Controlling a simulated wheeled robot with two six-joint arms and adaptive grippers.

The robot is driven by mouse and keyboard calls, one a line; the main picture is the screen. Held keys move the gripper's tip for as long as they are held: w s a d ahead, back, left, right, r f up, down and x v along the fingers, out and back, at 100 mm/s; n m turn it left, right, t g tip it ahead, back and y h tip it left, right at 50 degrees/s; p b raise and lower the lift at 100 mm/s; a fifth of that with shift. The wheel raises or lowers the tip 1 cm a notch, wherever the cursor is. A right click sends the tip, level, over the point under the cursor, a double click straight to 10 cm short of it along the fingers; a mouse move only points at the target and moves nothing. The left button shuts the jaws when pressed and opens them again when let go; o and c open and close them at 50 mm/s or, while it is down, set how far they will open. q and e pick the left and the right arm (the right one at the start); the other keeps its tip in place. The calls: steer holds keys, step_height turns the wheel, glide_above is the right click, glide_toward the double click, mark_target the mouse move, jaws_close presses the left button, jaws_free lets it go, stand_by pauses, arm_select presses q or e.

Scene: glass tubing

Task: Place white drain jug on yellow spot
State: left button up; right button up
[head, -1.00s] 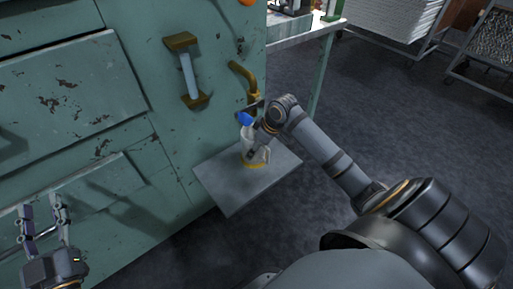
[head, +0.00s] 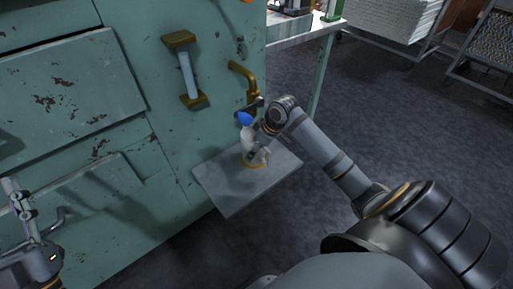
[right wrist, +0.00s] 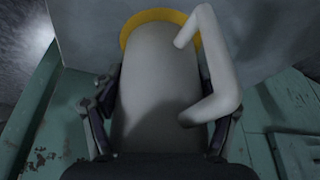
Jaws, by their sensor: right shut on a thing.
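The white drain jug (head: 247,138) with a blue top (head: 244,118) stands upright over the grey shelf plate, below the brass spout. The yellow spot (head: 254,165) shows as a rim around the jug's base; whether the base touches the plate is hard to tell. My right gripper (head: 255,146) is shut on the jug's body. In the right wrist view the jug (right wrist: 155,85) fills the space between the fingers, its handle to the right, and the yellow rim (right wrist: 158,14) curves around its far end. My left gripper (head: 14,195) is empty at the lower left, its fingers apart.
The grey shelf plate (head: 225,190) juts from the worn green machine (head: 75,90). The brass spout (head: 243,72) and a brass-ended handle (head: 187,75) are on the machine's face. Open dark floor (head: 400,130) lies to the right, with carts at the back.

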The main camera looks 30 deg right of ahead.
arm_select(q)
steer(key=shift+w+f, duration=0.15)
steer(key=shift+f, duration=0.2)
arm_select(e)
steer(key=o, duration=1.2)
steer(key=shift+f, duration=0.1)
